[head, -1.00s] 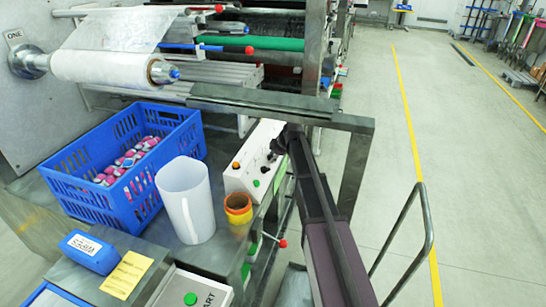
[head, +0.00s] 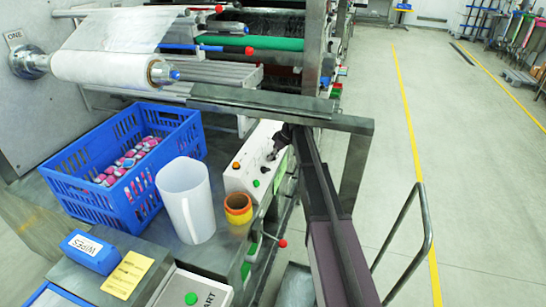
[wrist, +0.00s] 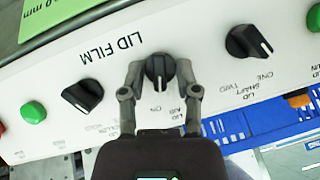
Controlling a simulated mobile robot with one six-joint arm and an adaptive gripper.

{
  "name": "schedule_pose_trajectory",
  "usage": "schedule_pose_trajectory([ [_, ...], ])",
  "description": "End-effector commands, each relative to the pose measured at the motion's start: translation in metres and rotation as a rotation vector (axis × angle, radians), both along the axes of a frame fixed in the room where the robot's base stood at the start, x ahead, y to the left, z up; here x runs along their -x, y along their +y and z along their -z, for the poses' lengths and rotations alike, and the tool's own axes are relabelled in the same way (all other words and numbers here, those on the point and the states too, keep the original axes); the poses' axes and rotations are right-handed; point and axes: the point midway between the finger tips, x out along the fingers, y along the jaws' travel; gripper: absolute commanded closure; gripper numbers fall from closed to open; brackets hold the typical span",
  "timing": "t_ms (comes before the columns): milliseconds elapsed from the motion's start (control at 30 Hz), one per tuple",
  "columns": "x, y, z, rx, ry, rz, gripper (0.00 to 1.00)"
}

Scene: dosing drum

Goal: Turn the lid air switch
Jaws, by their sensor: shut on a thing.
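The lid air switch (wrist: 160,70) is a black rotary knob on a white sloped panel, between two other black knobs in the wrist view. The lettering beside it reads upside down as LID AIR and ON. The white mark on the knob runs toward the lower edge of the picture, toward the ON lettering. My gripper (wrist: 160,68) is shut on this knob, with one finger on each side. In the head view my gripper (head: 283,135) is at the panel's far end, small and dark, and its hold on the knob cannot be made out there.
The white panel (head: 240,178) also carries a green button (wrist: 33,112) and other knobs. A blue crate (head: 100,205), a white jug (head: 187,205) and tape rolls (head: 238,208) stand beside it. A steel frame bar (head: 300,112) passes just above the arm.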

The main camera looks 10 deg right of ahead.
Motion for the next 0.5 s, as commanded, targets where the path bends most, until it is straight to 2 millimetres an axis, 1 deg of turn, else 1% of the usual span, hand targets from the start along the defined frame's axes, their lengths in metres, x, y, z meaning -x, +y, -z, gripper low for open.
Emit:
schedule_pose_trajectory([
  [200, 0.0004, -0.0008, 0.0022, -0.060, 0.111, 0.084, 1.00],
  [500, 0.0013, -0.0006, 0.0013, -0.100, 0.180, 0.140, 1.00],
])
